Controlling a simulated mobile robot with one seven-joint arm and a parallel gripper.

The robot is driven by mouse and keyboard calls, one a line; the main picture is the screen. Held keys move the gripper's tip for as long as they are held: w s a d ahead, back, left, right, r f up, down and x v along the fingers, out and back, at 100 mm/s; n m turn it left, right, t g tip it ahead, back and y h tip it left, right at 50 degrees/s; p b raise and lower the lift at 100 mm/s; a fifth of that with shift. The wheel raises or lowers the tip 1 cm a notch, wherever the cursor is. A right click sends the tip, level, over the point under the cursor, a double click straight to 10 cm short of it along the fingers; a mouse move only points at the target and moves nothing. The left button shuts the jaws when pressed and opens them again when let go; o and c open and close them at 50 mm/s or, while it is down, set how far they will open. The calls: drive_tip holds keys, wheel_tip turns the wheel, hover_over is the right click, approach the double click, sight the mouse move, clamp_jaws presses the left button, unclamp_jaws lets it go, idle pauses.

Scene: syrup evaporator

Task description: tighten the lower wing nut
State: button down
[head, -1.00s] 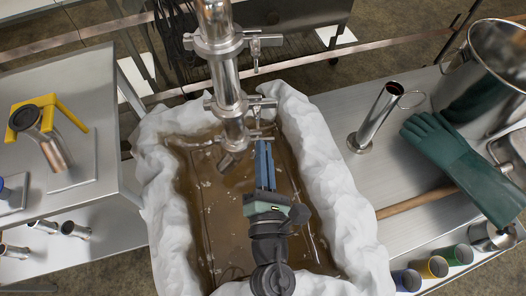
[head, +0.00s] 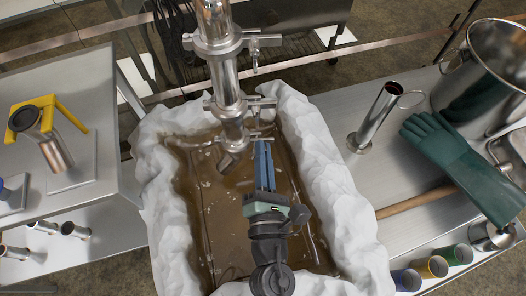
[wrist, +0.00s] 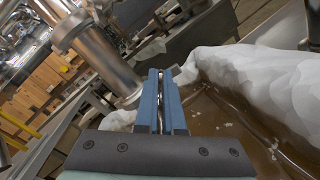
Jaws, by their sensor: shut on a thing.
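A shiny metal pipe (head: 226,75) stands over the brown liquid, with clamps one above another. The lowest clamp (head: 235,137) has its fastener side reaching right to my fingertips. My gripper (head: 263,146) points up the picture, its blue fingers close together at that fastener. In the wrist view my gripper (wrist: 161,78) is shut on a narrow shiny metal piece, the lower wing nut (wrist: 161,90), between the blue fingers. The fingers hide most of the nut, so its turn and tightness cannot be told. The pipe (wrist: 95,55) rises at the left there.
White crumpled lining (head: 335,195) surrounds the brown liquid (head: 215,225) below my gripper. A left table (head: 95,120) holds a yellow-handled piece (head: 50,135).

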drive_tip(key=shift+s+a+f, duration=0.1)
drive_tip(key=shift+a+f, duration=0.2)
drive_tip(key=shift+f, duration=0.05)
drive_tip(key=m+p, duration=0.1)
drive_tip(key=m, duration=0.7)
drive_tip(key=m+p, duration=0.1)
drive_tip(key=m, duration=0.7)
drive_tip(key=f+m+p, duration=0.1)
drive_tip(key=m+p, duration=0.1)
drive_tip(key=m, duration=0.7)
drive_tip(key=shift+w+a, duration=0.25)
drive_tip(key=c, duration=0.9)
unclamp_jaws()
drive_tip(key=shift+d, duration=0.1)
drive_tip(key=shift+f, duration=0.1)
